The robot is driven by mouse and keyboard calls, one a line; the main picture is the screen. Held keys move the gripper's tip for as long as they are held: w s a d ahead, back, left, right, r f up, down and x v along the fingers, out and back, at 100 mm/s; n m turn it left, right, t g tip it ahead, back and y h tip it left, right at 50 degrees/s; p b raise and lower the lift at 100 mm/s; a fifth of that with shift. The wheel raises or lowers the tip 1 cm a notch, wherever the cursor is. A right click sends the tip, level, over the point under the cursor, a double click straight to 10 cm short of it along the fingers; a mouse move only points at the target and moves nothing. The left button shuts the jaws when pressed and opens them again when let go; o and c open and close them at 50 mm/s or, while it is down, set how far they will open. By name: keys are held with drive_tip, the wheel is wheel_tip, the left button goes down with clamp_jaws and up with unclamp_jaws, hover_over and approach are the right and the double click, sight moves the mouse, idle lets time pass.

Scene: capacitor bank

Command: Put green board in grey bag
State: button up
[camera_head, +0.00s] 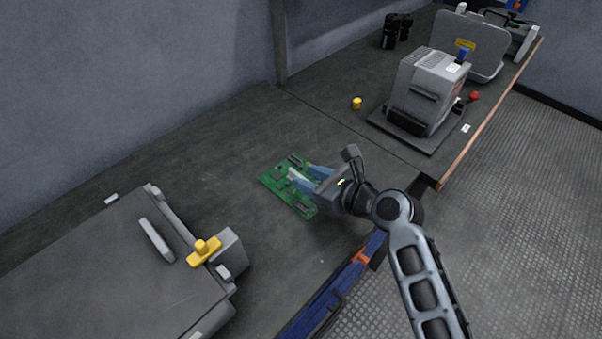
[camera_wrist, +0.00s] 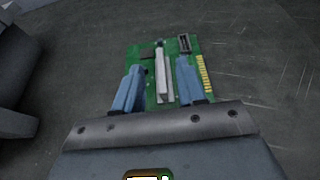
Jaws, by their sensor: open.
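The green board (camera_head: 291,184) lies flat on the dark worktop in the head view, with my gripper (camera_head: 304,177) over its right part. In the wrist view the green board (camera_wrist: 150,70) has dark parts, gold contacts along its right edge and a raised pale bar (camera_wrist: 162,77) in the middle. My gripper (camera_wrist: 160,82) is open, with one blue finger on each side of the pale bar. Whether the fingers touch the board I cannot tell. I see no thing that is clearly a grey bag; a grey upright case-like object (camera_head: 470,42) stands at the far end.
A large grey box with a yellow handle (camera_head: 204,250) stands at the lower left. A grey machine (camera_head: 428,88) on a dark plate, a small yellow object (camera_head: 357,103) and a red knob (camera_head: 474,96) are farther back.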

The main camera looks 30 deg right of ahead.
drive_tip(key=v, duration=0.8)
drive_tip(key=s+a+f+n+h, duration=0.1)
drive_tip(key=s+n, duration=0.1)
drive_tip(key=s, duration=0.1)
drive_tip(key=s+a+f+n, duration=0.1)
drive_tip(key=s+n, duration=0.1)
drive_tip(key=s+a+f+n+h, duration=0.1)
drive_tip(key=s+n, duration=0.1)
drive_tip(key=s, duration=0.1)
drive_tip(key=shift+s+h, duration=0.3)
drive_tip(key=shift+s, duration=0.05)
drive_tip(key=s+r+n+t, duration=0.1)
drive_tip(key=s+r+n, duration=0.5)
drive_tip(key=s+n, duration=0.5)
drive_tip(key=s+r+n+h, duration=0.1)
drive_tip(key=s+r+n, duration=0.6)
drive_tip(key=n, duration=0.8)
drive_tip(key=s, duration=0.3)
drive_tip(key=shift+s+a+t+h, duration=0.2)
drive_tip(key=shift+s+t+h, duration=0.1)
drive_tip(key=shift+s+t, duration=0.1)
